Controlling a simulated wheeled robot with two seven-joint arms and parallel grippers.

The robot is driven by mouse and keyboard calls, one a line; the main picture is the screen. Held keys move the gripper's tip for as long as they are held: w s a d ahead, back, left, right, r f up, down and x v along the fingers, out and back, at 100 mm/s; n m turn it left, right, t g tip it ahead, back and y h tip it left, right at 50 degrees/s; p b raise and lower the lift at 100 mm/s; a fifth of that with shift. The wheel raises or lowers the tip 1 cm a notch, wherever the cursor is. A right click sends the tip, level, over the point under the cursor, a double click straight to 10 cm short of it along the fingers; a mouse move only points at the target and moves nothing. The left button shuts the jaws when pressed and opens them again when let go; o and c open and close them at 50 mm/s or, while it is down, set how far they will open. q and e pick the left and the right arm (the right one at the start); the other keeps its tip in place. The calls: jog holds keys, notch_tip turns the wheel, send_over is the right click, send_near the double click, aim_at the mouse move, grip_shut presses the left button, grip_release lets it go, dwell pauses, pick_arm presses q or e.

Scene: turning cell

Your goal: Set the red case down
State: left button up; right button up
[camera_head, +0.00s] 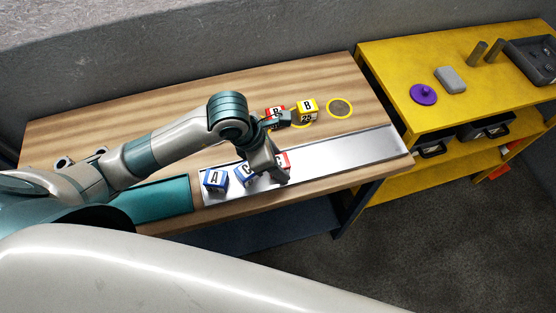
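A red case (276,111) with a white label stands on the wooden table, partly hidden behind dark parts of my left arm's end. Another red case (284,159) shows over the metal tray (345,149), partly covered by my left gripper (279,176). The frame does not show which one the task means. My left gripper points down over the tray, close to this second red case. Its fingers overlap in view, so I cannot tell whether they are open, shut or holding it. My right gripper is not in view.
Blue cases, one lettered A (214,180) and one C (244,177), stand left on the tray. A yellow case B (307,110) stands near a yellow ring (340,108). The tray's right part is clear. A yellow shelf (397,83) stands at right.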

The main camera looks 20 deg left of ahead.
pick_arm(q)
jog(key=shift+o, duration=0.3)
jog(key=shift+r, duration=0.1)
jog(key=shift+r, duration=0.15)
jog(key=shift+a+r, duration=0.15)
jog(key=b+v, duration=0.2)
jog(key=v, duration=0.4)
jog(key=shift+r, duration=0.15)
jog(key=p+v, duration=0.5)
jog(key=shift+r, duration=0.1)
